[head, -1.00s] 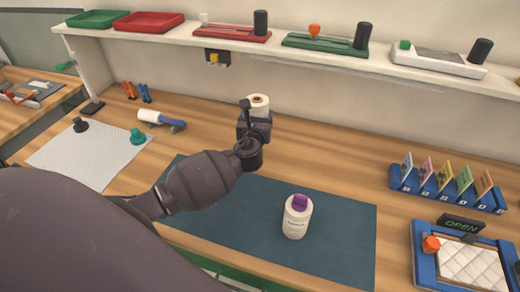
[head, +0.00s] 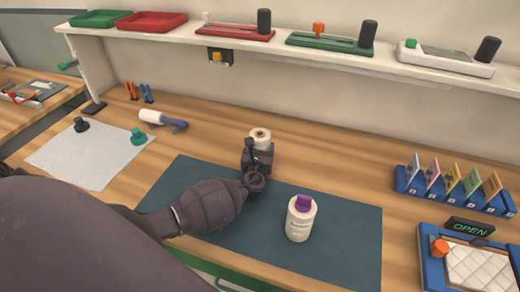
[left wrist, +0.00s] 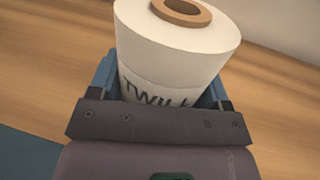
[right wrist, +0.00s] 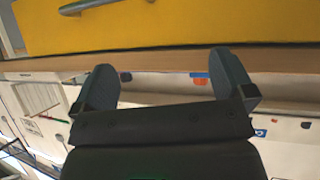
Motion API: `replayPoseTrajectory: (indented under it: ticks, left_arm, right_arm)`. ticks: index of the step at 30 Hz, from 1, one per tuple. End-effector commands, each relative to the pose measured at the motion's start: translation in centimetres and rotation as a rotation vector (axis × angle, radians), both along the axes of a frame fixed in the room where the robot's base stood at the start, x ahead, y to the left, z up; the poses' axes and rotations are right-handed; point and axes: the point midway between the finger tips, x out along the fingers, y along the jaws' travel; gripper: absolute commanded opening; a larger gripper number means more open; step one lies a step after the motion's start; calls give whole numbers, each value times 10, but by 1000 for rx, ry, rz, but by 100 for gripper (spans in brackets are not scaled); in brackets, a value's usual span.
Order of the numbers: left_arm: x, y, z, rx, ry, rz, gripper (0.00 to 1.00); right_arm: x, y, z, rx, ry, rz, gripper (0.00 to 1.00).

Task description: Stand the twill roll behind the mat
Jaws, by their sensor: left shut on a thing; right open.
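The twill roll (head: 260,136) is a white roll with a brown core, upright in my left gripper (head: 258,160). In the left wrist view the roll (left wrist: 178,45) shows part of its TWILL label between the two blue fingers of the left gripper (left wrist: 165,90). It is at the back edge of the dark blue-green mat (head: 335,255); whether its base touches the wood is hidden by the gripper. My right gripper (right wrist: 172,85) shows only in the right wrist view, open and empty, away from the mat.
A white bottle with a purple cap (head: 300,220) stands on the mat. A blue card rack (head: 455,198) and an OPEN sign (head: 468,227) are at the right. A lint roller (head: 158,118) lies at the left. A shelf (head: 290,45) runs above.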

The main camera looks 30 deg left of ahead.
Motion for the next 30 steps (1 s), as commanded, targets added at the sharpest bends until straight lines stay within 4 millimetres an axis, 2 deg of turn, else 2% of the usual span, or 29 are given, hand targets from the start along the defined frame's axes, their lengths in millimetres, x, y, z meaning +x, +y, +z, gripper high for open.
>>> replayPoseTrajectory:
  ticks: [11, 12, 16, 28, 30]
  left_arm:
    - [0, 0, -3, 0, -2, 0, 37]
    - [0, 0, -3, -1, 0, 0, 76]
    - [0, 0, -2, -1, 0, 0, 95]
    - [0, 0, 3, -1, 0, 0, 96]
    - [-8, -4, 0, -3, 1, -1, 96]
  right_arm:
    - [3, 1, -1, 1, -6, 1, 100]
    - [3, 1, 0, 1, -6, 1, 100]
    - [2, 1, 0, 1, -6, 1, 100]
    - [0, 0, 4, 1, -1, 0, 100]
    - [-2, 0, 2, 0, 1, -1, 100]
